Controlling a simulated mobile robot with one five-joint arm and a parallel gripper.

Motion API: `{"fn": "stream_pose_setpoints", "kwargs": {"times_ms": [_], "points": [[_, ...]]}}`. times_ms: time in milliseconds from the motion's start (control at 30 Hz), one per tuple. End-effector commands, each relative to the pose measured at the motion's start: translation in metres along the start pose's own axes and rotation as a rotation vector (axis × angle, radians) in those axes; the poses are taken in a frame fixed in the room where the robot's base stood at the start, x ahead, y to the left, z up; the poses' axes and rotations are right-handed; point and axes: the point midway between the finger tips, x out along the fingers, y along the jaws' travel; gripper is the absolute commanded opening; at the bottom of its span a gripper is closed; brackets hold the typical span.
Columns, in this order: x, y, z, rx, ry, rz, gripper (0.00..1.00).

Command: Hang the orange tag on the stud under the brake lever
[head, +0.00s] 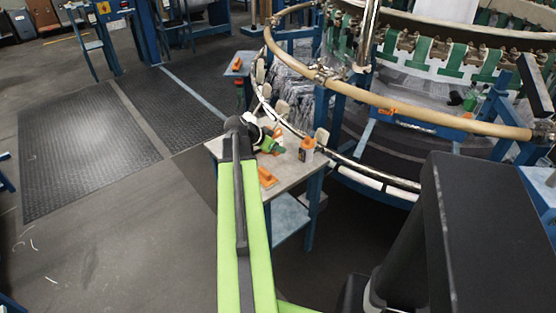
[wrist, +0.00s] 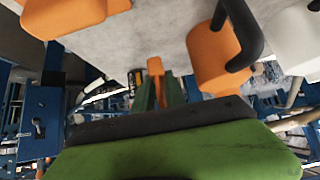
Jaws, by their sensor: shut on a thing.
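My gripper (head: 270,144) is over the small grey-topped table in the head view, at the end of my green arm. In the wrist view its two narrow dark green fingers (wrist: 160,92) are close together. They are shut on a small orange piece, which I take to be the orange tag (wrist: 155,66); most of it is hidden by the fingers. A bit of orange shows beside the gripper in the head view too. I cannot make out the brake lever or its stud in either view.
In the wrist view an orange object with a black handle (wrist: 215,55) is near the fingers. The loom's tan ring (head: 430,113) curves behind. Open floor lies left.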

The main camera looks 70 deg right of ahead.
Motion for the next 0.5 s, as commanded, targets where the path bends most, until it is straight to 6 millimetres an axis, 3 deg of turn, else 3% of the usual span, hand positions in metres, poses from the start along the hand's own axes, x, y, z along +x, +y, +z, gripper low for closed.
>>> {"fn": "stream_pose_setpoints", "kwargs": {"times_ms": [233, 500], "points": [[0.029, 0.001, 0.029, 0.000, 0.000, 0.000, 0.00], [0.028, 0.001, 0.027, 0.000, 0.000, 0.000, 0.00]]}}
